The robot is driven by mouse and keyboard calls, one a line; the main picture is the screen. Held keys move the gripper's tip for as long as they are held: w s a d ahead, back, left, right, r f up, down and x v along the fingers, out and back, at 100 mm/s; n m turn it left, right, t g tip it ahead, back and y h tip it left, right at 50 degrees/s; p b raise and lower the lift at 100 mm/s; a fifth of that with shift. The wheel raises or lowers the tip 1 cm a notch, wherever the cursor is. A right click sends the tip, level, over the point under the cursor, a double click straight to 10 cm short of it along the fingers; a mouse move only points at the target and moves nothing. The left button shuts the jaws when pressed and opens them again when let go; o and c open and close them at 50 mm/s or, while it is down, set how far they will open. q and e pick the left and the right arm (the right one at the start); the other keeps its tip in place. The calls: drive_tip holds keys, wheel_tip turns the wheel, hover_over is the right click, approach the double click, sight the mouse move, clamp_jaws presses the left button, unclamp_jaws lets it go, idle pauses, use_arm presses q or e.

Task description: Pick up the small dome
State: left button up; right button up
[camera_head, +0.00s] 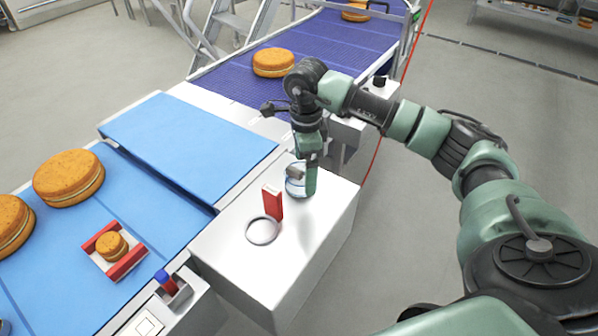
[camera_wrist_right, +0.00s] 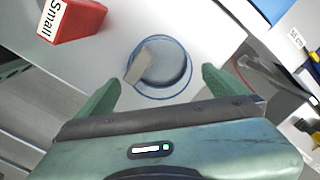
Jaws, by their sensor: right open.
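The small dome (camera_head: 294,186) is clear with a bluish rim and a grey handle. It sits on the white stand (camera_head: 318,228). In the right wrist view the dome (camera_wrist_right: 176,66) lies between the finger lines, with its handle toward the left. My right gripper (camera_head: 308,184) is at the dome, pointing down, and partly hides it in the head view. In the wrist view its fingers (camera_wrist_right: 160,78) are spread wide with nothing gripped. I cannot tell the exact height of the fingers over the dome. My left gripper is not in view.
A red block (camera_head: 272,204), labelled "Small" in the wrist view (camera_wrist_right: 76,20), stands beside the dome. An empty ring (camera_head: 262,231) lies near it. A small round cake (camera_head: 112,246) sits in a red-sided holder on the blue belt (camera_head: 165,250). Larger rounds (camera_head: 69,178) are left.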

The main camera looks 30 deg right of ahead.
drive_tip(key=f, duration=0.1)
drive_tip(key=f+p, duration=0.1)
drive_tip(key=f, duration=0.2)
drive_tip(key=shift+w+a, duration=0.2)
drive_tip(key=shift+a, duration=0.15)
drive_tip(key=c, duration=1.3)
drive_tip(key=shift+c, duration=0.3)
drive_tip(key=shift+r, duration=0.15)
